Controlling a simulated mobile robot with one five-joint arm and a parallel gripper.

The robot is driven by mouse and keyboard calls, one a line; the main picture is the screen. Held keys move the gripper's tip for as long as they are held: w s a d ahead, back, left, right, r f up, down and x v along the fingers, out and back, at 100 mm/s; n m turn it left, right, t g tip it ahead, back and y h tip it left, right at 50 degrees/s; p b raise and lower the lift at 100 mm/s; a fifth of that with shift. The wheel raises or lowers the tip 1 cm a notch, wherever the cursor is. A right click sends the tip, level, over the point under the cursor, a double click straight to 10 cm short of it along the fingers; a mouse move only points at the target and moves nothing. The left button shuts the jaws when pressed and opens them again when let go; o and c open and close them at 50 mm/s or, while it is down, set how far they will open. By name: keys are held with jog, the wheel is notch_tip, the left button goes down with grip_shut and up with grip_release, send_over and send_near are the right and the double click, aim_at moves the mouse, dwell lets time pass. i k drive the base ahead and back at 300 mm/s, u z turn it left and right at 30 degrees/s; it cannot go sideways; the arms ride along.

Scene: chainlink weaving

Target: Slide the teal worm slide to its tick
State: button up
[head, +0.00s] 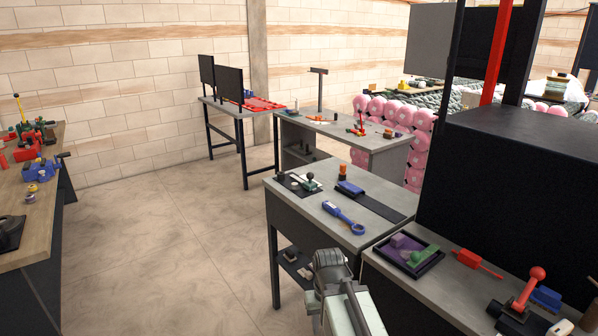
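A small teal-grey piece with a dark round knob (310,181) sits on a dark plate at the left end of the middle grey table. It may be the teal worm slide, but it is too small to be sure. I cannot make out a tick mark. The grey end of my arm, with my gripper (330,259), shows at the bottom centre, in front of this table and apart from the piece. Its fingers cannot be made out, and I see nothing held in it.
The middle grey table (326,214) also bears a blue-handled tool (344,217), a blue block (350,188) and an orange cylinder (343,171). A nearer bench at right holds a dark tray (440,262) and a red lever (528,288). Open floor (170,250) lies left.

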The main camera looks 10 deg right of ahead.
aim_at(309, 184)
jog(key=u, duration=0.75)
jog(key=i, duration=1.3)
jog(key=u, duration=0.75)
jog(key=i, duration=0.6)
jog(key=z, duration=0.05)
